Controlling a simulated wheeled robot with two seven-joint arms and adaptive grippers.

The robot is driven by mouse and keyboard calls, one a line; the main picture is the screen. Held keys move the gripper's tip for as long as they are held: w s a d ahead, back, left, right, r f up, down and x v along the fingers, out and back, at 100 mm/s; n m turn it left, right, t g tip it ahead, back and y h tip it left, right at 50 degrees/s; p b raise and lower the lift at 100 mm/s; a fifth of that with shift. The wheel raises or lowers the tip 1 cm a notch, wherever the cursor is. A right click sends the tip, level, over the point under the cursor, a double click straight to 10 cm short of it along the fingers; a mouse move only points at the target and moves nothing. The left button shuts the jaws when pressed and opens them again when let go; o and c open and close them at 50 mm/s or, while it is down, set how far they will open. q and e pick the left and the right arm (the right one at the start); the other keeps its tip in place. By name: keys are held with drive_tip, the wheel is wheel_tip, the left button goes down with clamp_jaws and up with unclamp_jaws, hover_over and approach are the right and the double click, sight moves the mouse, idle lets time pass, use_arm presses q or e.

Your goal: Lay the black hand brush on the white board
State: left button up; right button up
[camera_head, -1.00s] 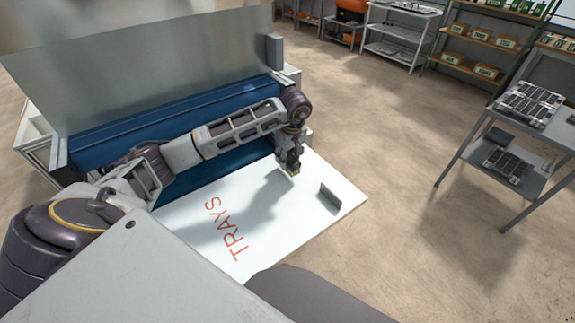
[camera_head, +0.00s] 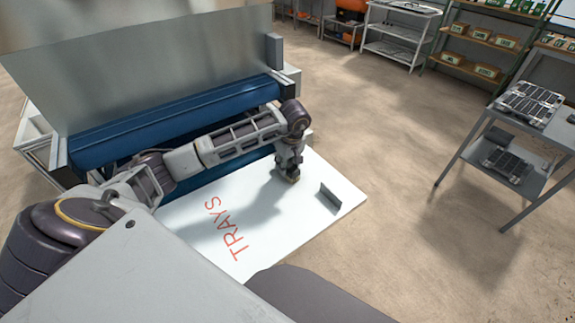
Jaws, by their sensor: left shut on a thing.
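The white board (camera_head: 188,238) with red TRAYS lettering lies in front of the blue machine in the head view. My left arm reaches across the machine's front, and its gripper (camera_head: 289,177) points down over the right part of the board, close to its surface. It is shut on a small dark thing, most likely the black hand brush. The brush is mostly hidden by the gripper, and its outline is not clear. I cannot tell whether it touches the board. My right gripper is not in view.
A small grey upright plate (camera_head: 330,198) stands on the board right of my gripper. The blue machine (camera_head: 120,143) with its tall metal panel (camera_head: 160,65) is behind my arm. The board's lettered middle is clear.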

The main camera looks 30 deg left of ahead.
sight(289, 164)
use_arm(q)
drive_tip(key=o, duration=0.7)
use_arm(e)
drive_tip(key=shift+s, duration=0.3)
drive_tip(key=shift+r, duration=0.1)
use_arm(q)
drive_tip(key=shift+r, duration=0.65)
drive_tip(key=r, duration=0.4)
drive_tip(key=shift+s+d, duration=0.1)
drive_tip(key=shift+d, duration=0.25)
drive_tip(key=r, duration=0.5)
drive_tip(key=shift+s+d, duration=0.15)
drive_tip(key=shift+d, duration=0.2)
drive_tip(key=shift+s+d+r, duration=0.1)
drive_tip(key=shift+d+r, duration=0.05)
drive_tip(key=shift+r, duration=0.7)
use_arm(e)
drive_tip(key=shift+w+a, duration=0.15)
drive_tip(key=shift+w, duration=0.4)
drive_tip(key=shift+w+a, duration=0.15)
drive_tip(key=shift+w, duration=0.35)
